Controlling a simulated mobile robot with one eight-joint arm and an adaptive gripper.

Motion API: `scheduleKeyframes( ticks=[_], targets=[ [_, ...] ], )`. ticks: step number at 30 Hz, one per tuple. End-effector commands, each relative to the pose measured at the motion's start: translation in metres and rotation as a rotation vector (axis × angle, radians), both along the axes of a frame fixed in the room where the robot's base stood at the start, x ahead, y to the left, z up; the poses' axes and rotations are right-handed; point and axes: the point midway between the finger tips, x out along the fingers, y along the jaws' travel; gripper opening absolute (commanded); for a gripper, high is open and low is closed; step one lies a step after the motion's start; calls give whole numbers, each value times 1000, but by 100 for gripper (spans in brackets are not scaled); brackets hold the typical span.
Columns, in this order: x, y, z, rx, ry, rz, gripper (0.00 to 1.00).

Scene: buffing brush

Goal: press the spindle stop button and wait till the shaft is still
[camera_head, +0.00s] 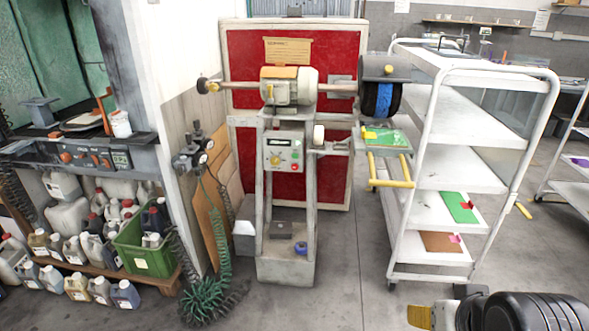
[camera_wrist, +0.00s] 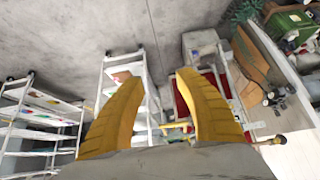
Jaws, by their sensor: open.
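The buffing machine (camera_head: 287,225) stands on a grey pedestal in the middle of the head view. The horizontal shaft (camera_head: 338,88) runs from the motor (camera_head: 290,88) to a black and blue brush wheel (camera_head: 384,101) under a hood. I cannot tell whether the shaft turns. My gripper (camera_wrist: 158,76) is open and empty, its yellow fingers spread. In the head view it is at the bottom right, well short of the machine.
A white shelf trolley (camera_head: 470,180) stands right of the machine, and a green tray (camera_head: 388,138) with yellow handles is beside it. A coiled hose (camera_head: 208,295), a green crate (camera_head: 148,252) and several jugs lie left. The floor (camera_head: 350,275) before the machine is clear.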

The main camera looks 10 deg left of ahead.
Motion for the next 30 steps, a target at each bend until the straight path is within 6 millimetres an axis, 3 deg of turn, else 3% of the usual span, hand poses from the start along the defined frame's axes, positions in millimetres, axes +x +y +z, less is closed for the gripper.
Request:
scheduleKeyframes(
  ticks=[1,4,30],
  targets=[
    [0,0,0,0,0,0,28],
    [0,0,0,0,0,0,0],
    [0,0,0,0,0,0,0]
  ],
)
